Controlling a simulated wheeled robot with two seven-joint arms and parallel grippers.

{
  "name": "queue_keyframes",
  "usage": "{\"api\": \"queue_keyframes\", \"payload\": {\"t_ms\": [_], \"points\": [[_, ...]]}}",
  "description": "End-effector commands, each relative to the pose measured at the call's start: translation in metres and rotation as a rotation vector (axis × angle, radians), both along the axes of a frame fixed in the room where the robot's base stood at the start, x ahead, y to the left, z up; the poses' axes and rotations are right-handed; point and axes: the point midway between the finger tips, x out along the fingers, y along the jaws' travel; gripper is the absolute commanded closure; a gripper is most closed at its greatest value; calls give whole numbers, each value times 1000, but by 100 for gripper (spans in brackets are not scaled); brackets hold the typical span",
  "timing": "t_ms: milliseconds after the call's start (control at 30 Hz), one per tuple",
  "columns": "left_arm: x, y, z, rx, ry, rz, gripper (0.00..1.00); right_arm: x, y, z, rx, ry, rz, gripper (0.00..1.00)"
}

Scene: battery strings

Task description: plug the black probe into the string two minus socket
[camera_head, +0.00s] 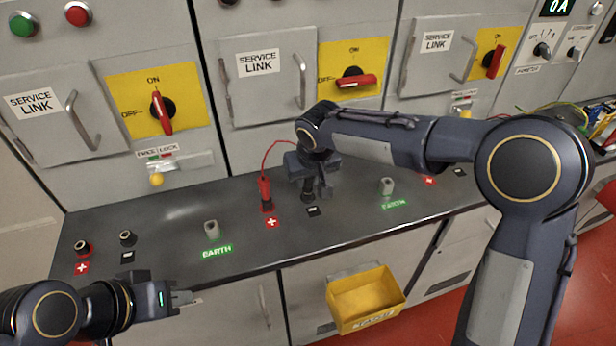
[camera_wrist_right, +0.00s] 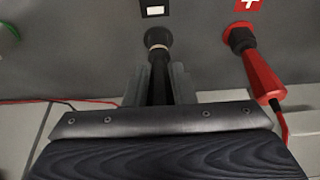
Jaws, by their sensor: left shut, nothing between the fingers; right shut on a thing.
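My right gripper (camera_head: 318,190) is over the middle section of the bench. In the right wrist view its fingers (camera_wrist_right: 160,85) are shut on the black probe (camera_wrist_right: 160,92). The probe points at the string two minus socket (camera_wrist_right: 157,38), beside the black minus label (camera_head: 313,211). Its front end meets the socket, with a pale ring showing there; I cannot tell how deep it sits. In the head view the probe is mostly hidden by the gripper. My left gripper (camera_head: 190,298) is shut and empty, in front of the bench's left part.
A red probe (camera_head: 264,190) stands in the neighbouring plus socket, close to my right gripper; it also shows in the wrist view (camera_wrist_right: 262,78). Grey earth posts (camera_head: 212,229) (camera_head: 387,186) stand on either side. A yellow bin (camera_head: 365,298) hangs at the front.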

Motion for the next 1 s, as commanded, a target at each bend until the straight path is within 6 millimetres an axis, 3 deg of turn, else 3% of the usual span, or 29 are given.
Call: {"api": "queue_keyframes", "payload": {"t_ms": [233,267,467,767,1000], "points": [[0,0,-7,0,0,0,100,0,0,-7,0,0,0,100],[0,0,-6,0,0,0,100,0,0,-7,0,0,0,76],[0,0,-5,0,0,0,100,0,0,-6,0,0,0,51],[0,0,-5,0,0,0,100,-1,0,-3,0,-1,0,51],[0,0,-7,0,0,0,100,-12,-4,30,3,-4,-1,51]]}}
